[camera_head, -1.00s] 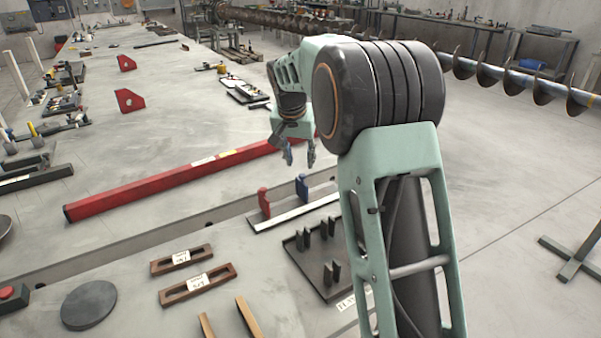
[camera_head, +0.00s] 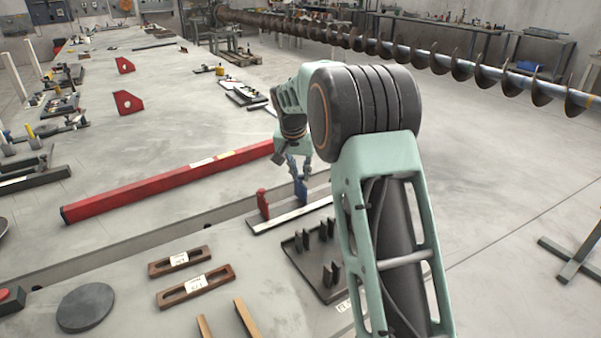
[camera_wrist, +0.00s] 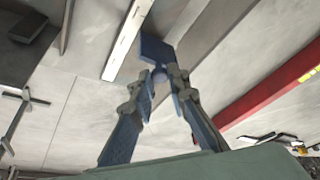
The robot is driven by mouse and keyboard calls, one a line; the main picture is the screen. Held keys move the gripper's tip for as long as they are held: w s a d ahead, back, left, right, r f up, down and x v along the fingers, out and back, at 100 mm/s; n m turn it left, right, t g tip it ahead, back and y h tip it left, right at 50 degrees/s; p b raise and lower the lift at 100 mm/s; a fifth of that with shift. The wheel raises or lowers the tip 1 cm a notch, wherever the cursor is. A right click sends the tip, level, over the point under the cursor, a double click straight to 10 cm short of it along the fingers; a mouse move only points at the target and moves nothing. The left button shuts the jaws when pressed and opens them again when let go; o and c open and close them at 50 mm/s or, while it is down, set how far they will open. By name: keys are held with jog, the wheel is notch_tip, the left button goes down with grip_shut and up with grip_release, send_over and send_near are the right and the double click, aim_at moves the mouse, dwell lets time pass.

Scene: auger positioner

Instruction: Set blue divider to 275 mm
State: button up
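The blue divider (camera_head: 301,190) stands upright on a white scale bar (camera_head: 290,217), to the right of a red divider (camera_head: 263,203). My gripper (camera_head: 299,168) is over the blue divider, its fingers pointing down at the divider's top. In the wrist view, the blue divider (camera_wrist: 157,50) lies just past and between the fingertips of my gripper (camera_wrist: 160,82). The fingers are apart with a visible gap, and whether they touch the divider is unclear. The white scale bar also shows in the wrist view (camera_wrist: 128,45). Its markings are too small to read.
A long red beam (camera_head: 170,185) lies behind the scale bar. A dark tray with upright pegs (camera_head: 322,288) sits in front of it. Two brown slotted blocks (camera_head: 196,287) and a dark round disc (camera_head: 86,307) lie at the front left.

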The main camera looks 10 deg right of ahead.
grip_shut()
jog(key=shift+d+r, duration=0.1)
jog(key=shift+d, duration=0.1)
jog(key=w+d+p, duration=0.3)
jog(key=d, duration=0.5)
jog(key=shift+w+d+p, duration=0.3)
jog(key=shift+w+p, duration=0.05)
jog(key=o, duration=0.8)
grip_release()
jog(key=shift+a, duration=0.1)
jog(key=v, duration=1.2)
